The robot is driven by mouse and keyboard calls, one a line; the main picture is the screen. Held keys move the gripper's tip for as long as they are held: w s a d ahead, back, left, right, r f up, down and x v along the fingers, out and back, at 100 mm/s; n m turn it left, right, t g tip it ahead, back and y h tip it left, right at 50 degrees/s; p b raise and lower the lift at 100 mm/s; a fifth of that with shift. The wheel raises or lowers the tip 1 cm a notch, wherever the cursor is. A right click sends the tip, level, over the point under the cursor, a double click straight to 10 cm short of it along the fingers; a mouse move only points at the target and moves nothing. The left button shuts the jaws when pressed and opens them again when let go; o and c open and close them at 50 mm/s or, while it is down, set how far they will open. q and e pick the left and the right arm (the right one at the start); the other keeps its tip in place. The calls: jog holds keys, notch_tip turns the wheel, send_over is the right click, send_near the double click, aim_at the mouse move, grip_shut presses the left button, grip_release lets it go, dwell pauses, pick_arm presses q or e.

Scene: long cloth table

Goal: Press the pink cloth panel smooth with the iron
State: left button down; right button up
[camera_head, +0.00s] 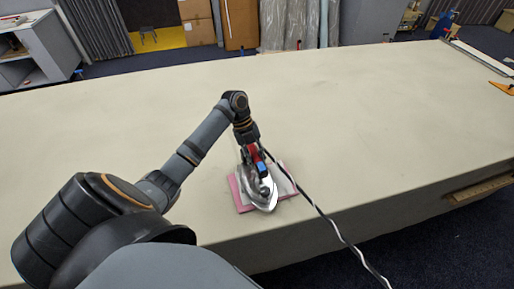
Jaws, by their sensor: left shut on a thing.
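The pink cloth panel (243,199) lies flat on the long cloth table near its front edge, with a pale middle and a pink border. The iron (261,190), silver with a dark and red handle, rests over the panel and covers much of it. My left gripper (254,160) comes down from above and is shut on the iron's handle; its fingertips are hard to make out. My right gripper is not in view.
The iron's black and white cord (335,232) runs across the table's front edge and hangs down at the right. An orange clamp (503,88) sits at the far right edge.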

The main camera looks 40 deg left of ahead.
pick_arm(q)
notch_tip(320, 180, up, 7)
jog(key=p, duration=0.6)
jog(key=shift+r, duration=0.15)
jog(key=shift+w, duration=0.1)
jog(key=w+d, duration=0.4)
jog(key=w, duration=0.2)
jog(key=shift+w+p, duration=0.2)
jog(key=shift+p, duration=0.2)
jog(key=shift+f, duration=0.2)
